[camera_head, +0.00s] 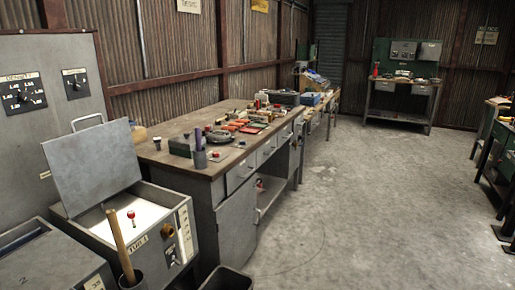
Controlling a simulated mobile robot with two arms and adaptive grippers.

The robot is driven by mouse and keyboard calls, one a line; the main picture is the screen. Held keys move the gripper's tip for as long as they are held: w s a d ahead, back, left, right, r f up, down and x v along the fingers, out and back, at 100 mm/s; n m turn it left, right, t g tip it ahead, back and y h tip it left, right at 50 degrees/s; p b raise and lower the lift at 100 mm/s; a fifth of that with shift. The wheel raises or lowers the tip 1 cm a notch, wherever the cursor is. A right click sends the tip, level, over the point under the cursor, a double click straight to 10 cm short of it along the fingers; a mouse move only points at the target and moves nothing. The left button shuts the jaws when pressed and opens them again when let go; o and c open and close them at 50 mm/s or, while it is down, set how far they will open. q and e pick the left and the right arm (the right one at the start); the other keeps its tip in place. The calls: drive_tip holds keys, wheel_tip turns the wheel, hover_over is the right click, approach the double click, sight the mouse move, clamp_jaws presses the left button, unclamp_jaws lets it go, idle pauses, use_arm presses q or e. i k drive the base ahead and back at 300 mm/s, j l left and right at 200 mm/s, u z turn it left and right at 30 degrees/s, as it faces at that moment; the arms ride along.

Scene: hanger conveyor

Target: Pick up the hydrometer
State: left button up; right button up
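No thing in view can be named the hydrometer with certainty. A small red-topped object (131,215) stands in the pale, bright opening of the open metal tank (185,232) at the lower left; it may be the hydrometer, but it is too small to tell. The tank's grey lid (92,165) is raised. Neither of my grippers shows in the head view.
A wooden stick (118,240) leans in a dark cup before the tank. A black bin (227,279) stands on the floor. The concrete floor (350,205) is clear at centre right.

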sight(131, 214)
drive_tip(key=j+u, duration=0.4)
drive_tip(key=i+j+u, duration=0.1)
drive_tip(key=j+u, duration=0.25)
drive_tip(key=j, duration=0.15)
